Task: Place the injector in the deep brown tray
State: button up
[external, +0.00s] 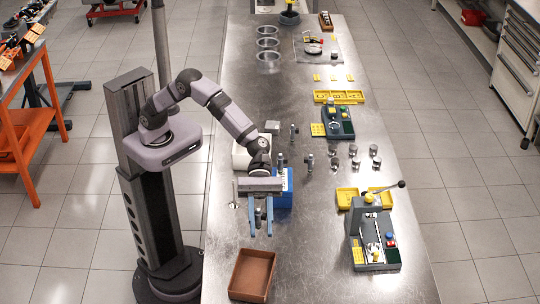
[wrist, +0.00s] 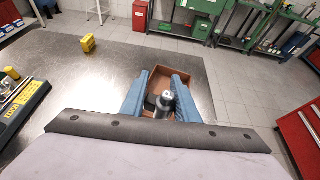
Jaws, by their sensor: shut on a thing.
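My gripper (external: 260,218) is above the steel bench, a little behind the deep brown tray (external: 252,274) in the external view. In the wrist view my gripper's blue fingers (wrist: 160,103) are shut on a grey and black cylindrical part, the injector (wrist: 162,104). The injector is held between the fingertips and its lower end cannot be made out. The brown tray (wrist: 181,73) shows beyond the fingers in the wrist view, partly hidden by them. The tray looks empty in the external view.
A blue box (external: 284,188) stands just behind my gripper. A press-like fixture with a lever (external: 372,235) is at the right, near yellow trays (external: 347,197). Several small metal parts (external: 354,163) stand farther back. The bench between the tray and the fixture is clear.

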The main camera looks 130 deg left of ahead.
jog(key=d+h+p, duration=0.1)
jog(key=d+p, duration=0.1)
jog(key=d, duration=0.8)
jog(key=r+n+t+y, duration=0.2)
jog(key=n+y, duration=0.1)
send_over(270, 280)
jog(key=s+a, duration=0.1)
jog(key=s, duration=0.2)
jog(key=shift+w+a+f, duration=0.1)
jog(key=shift+f, duration=2.55)
jog(key=shift+w+a+f, duration=0.1)
jog(key=shift+f, duration=2.5)
jog(key=shift+f+b, duration=0.2)
jog(key=shift+b, duration=0.35)
jog(key=o, duration=1)
jog(key=shift+o, duration=0.2)
jog(key=shift+r, duration=0.15)
